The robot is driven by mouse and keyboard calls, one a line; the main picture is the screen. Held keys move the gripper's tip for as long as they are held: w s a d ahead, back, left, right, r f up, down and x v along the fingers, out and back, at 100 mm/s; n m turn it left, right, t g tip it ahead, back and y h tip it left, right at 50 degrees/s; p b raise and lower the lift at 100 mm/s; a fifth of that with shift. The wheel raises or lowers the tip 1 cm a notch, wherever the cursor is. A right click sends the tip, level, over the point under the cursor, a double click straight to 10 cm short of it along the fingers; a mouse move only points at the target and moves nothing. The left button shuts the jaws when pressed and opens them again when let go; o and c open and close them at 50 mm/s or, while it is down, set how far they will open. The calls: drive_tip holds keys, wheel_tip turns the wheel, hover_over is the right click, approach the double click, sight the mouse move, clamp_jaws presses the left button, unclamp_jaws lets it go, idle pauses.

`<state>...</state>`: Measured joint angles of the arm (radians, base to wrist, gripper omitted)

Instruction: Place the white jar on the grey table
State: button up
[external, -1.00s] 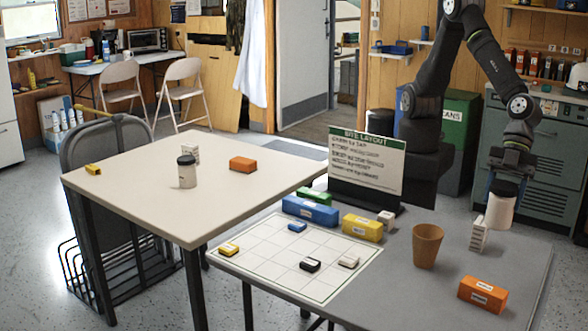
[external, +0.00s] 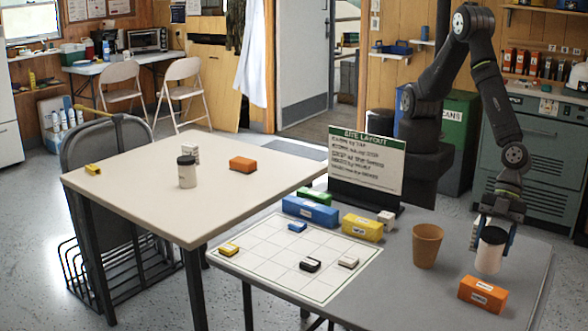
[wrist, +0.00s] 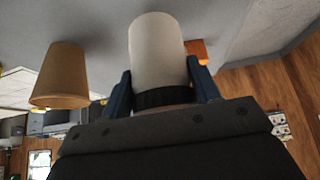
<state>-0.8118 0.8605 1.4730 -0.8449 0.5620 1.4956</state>
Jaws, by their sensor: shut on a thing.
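The white jar with a black lid (external: 490,254) is in my gripper (external: 494,232) over the right part of the grey table (external: 400,283). My gripper points down and is shut on the jar near its lid. In the wrist view the jar (wrist: 157,50) sits between the two blue fingers (wrist: 160,88). The jar is upright and low; I cannot tell whether its base touches the table. A second white jar with a dark lid (external: 187,172) stands on the cream table at the left.
An orange box (external: 483,295) lies just in front of the held jar. The layout board (external: 300,260) with several small blocks covers the left side.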

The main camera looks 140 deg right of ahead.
sight(491, 251)
drive_tip(key=shift+f, duration=1.4)
drive_tip(key=shift+f, duration=0.1)
drive_tip(key=o, duration=1.2)
drive_tip(key=shift+s+r, duration=0.15)
drive_tip(key=shift+r, duration=0.2)
drive_tip(key=v, duration=1.1)
drive_tip(key=shift+s+r, duration=0.15)
drive_tip(key=shift+r, duration=0.05)
